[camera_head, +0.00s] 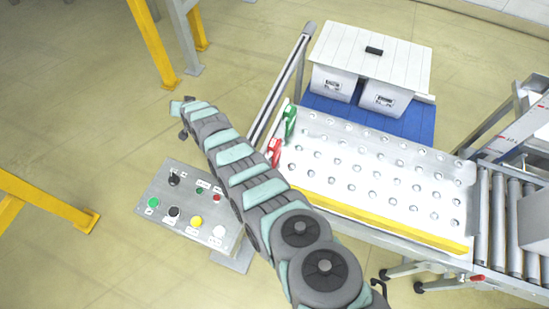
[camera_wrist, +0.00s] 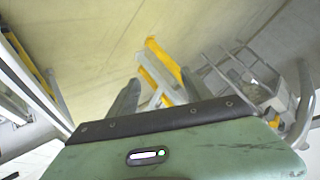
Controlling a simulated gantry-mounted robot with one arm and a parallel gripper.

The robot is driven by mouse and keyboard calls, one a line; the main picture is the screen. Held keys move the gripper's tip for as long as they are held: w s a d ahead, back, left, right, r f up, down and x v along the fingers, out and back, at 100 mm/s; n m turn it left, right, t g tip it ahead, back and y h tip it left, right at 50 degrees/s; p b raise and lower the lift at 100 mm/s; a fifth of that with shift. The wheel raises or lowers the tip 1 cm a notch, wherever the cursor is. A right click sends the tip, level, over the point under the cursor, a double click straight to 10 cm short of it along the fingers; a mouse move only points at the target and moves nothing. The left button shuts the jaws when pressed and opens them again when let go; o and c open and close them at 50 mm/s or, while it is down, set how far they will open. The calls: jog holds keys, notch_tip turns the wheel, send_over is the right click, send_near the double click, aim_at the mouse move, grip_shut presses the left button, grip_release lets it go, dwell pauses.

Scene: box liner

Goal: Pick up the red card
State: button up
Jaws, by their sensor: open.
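The red card (camera_head: 273,152) stands at the left edge of the perforated white table, in the head view. The green card (camera_head: 290,121) stands just behind it on the same edge. My gripper (camera_head: 180,118) is at the far end of my arm, well to the left of the red card and apart from it. In the wrist view my gripper (camera_wrist: 158,92) is open, with its two fingers apart and nothing between them. Neither card shows in the wrist view. My arm passes close to the red card in the head view, but the card stays visible.
The table (camera_head: 370,165) has a yellow front edge (camera_head: 390,223). White boxes (camera_head: 338,83) stand on a blue surface behind it. A button panel (camera_head: 190,212) stands below my arm. Roller conveyor (camera_head: 498,215) is at right. Yellow posts (camera_head: 155,45) stand at upper left.

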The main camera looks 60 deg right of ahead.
jog(key=s+d+f+m+g+y+b, duration=0.1)
jog(key=s+d+f+g+b, duration=0.25)
jog(key=s+d, duration=0.45)
jog(key=m+g+y+b, duration=0.3)
jog(key=g+y+b, duration=0.1)
jog(key=g, duration=0.2)
send_near(273, 143)
jog(key=shift+d+f, duration=0.1)
jog(key=shift+d, duration=0.05)
jog(key=shift+s+f, duration=0.15)
jog(key=shift+f, duration=0.1)
notch_tip(273, 143, down, 5)
jog(key=shift+f, duration=0.1)
jog(key=f, duration=0.1)
jog(key=f+b, duration=0.1)
jog(key=f, duration=0.2)
jog(key=shift+a+f+b, duration=0.2)
jog(key=shift+a+b, duration=0.1)
jog(key=shift+d+f, duration=0.1)
jog(key=shift+f, duration=0.2)
